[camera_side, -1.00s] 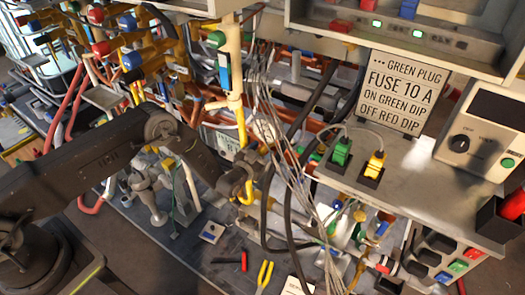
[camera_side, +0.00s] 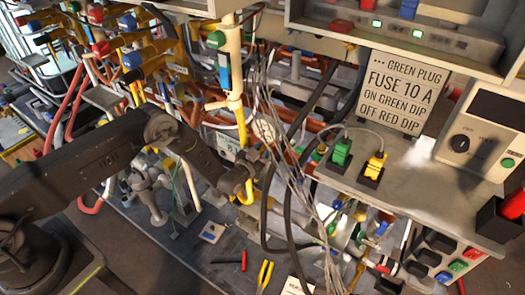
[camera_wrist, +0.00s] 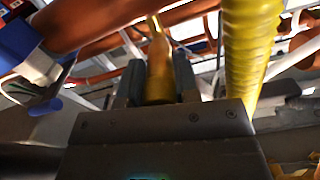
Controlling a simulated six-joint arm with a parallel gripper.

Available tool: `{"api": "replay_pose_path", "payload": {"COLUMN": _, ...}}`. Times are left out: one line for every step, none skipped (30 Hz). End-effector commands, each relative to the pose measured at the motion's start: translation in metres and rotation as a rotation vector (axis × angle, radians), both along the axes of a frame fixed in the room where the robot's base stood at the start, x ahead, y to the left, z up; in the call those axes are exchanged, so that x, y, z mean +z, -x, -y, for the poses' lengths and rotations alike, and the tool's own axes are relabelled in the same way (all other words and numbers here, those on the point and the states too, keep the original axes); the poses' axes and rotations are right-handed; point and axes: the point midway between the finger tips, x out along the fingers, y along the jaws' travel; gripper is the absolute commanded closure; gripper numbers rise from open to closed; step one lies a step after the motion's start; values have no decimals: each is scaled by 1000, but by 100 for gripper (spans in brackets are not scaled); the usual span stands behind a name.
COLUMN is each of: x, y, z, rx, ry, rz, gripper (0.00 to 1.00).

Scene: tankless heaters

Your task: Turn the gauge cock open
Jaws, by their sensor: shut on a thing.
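My gripper (camera_wrist: 158,85) is shut on a brass-yellow tapered piece (camera_wrist: 158,68), which stands upright between the two dark fingers in the wrist view. It looks like part of the gauge cock, but its lever position cannot be read. In the side view my gripper (camera_side: 250,170) is at the pipework just below the yellow and cream vertical pipe (camera_side: 235,90). There the held piece is hidden by the wrist and cables.
A thick yellow pipe (camera_wrist: 250,45) runs close right of the fingers. Copper pipes (camera_wrist: 100,20) cross behind, and a blue and white fitting (camera_wrist: 25,50) is at left. Loose wires (camera_side: 290,180) hang right of my gripper. Pliers (camera_side: 265,276) lie on the bench below.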

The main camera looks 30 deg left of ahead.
Motion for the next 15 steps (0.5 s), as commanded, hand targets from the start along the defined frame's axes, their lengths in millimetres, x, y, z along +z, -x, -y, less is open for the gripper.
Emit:
{"api": "replay_pose_path", "payload": {"x": 0, "y": 0, "z": 0, "rx": 0, "ry": 2, "rz": 0, "gripper": 95}}
{"api": "replay_pose_path", "payload": {"x": 0, "y": 0, "z": 0, "rx": 0, "ry": 4, "rz": 0, "gripper": 95}}
{"api": "replay_pose_path", "payload": {"x": 0, "y": 0, "z": 0, "rx": 0, "ry": 8, "rz": 0, "gripper": 95}}
{"api": "replay_pose_path", "payload": {"x": 0, "y": 0, "z": 0, "rx": 0, "ry": 12, "rz": 0, "gripper": 95}}
{"api": "replay_pose_path", "payload": {"x": 0, "y": 0, "z": 0, "rx": 0, "ry": 19, "rz": 0, "gripper": 95}}
{"api": "replay_pose_path", "payload": {"x": 0, "y": 0, "z": 0, "rx": 0, "ry": 30, "rz": 0, "gripper": 95}}
{"api": "replay_pose_path", "payload": {"x": 0, "y": 0, "z": 0, "rx": 0, "ry": 39, "rz": 0, "gripper": 95}}
{"api": "replay_pose_path", "payload": {"x": 0, "y": 0, "z": 0, "rx": 0, "ry": 50, "rz": 0, "gripper": 95}}
{"api": "replay_pose_path", "payload": {"x": 0, "y": 0, "z": 0, "rx": 0, "ry": 68, "rz": 0, "gripper": 95}}
{"api": "replay_pose_path", "payload": {"x": 0, "y": 0, "z": 0, "rx": 0, "ry": 83, "rz": 1, "gripper": 95}}
{"api": "replay_pose_path", "payload": {"x": 0, "y": 0, "z": 0, "rx": 0, "ry": 101, "rz": 1, "gripper": 95}}
{"api": "replay_pose_path", "payload": {"x": 0, "y": 0, "z": 0, "rx": 0, "ry": 126, "rz": 1, "gripper": 95}}
{"api": "replay_pose_path", "payload": {"x": 0, "y": 0, "z": 0, "rx": 0, "ry": 146, "rz": 1, "gripper": 95}}
{"api": "replay_pose_path", "payload": {"x": 0, "y": 0, "z": 0, "rx": 0, "ry": 169, "rz": 1, "gripper": 95}}
{"api": "replay_pose_path", "payload": {"x": 0, "y": 0, "z": 0, "rx": 0, "ry": 202, "rz": 1, "gripper": 95}}
